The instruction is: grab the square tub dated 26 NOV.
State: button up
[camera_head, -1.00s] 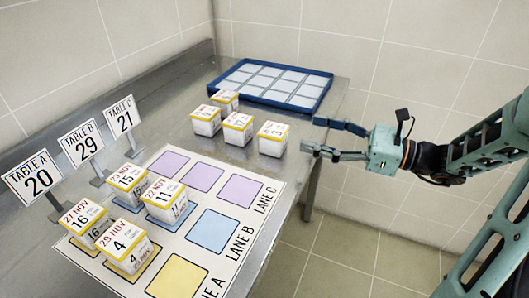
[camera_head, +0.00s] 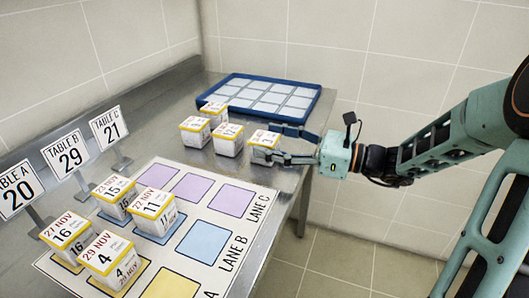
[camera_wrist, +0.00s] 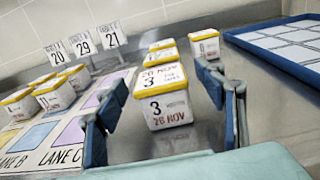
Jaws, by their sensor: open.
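A white square tub with a yellow lid (camera_head: 264,139) stands at the right of a small cluster on the steel counter. In the wrist view the same tub (camera_wrist: 167,108) fills the middle, upright, with a large 3 and a red NOV date. The date looks like 26 or 28; I cannot tell which. My gripper (camera_head: 263,143) is open, reaching in from the right, with a finger on either side of this tub. The fingers hide part of it in the head view.
Several like tubs (camera_head: 228,140) stand just left and behind. A blue-rimmed tray (camera_head: 320,103) lies at the back. In front is a lane mat (camera_head: 262,200) with several tubs on its left squares and table signs (camera_head: 70,158) beyond. The counter's right edge is near my gripper.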

jog(key=shift+x, duration=0.95)
jog(key=c, duration=1.2)
jog(key=shift+c, duration=0.7)
jog(key=shift+r, duration=0.15)
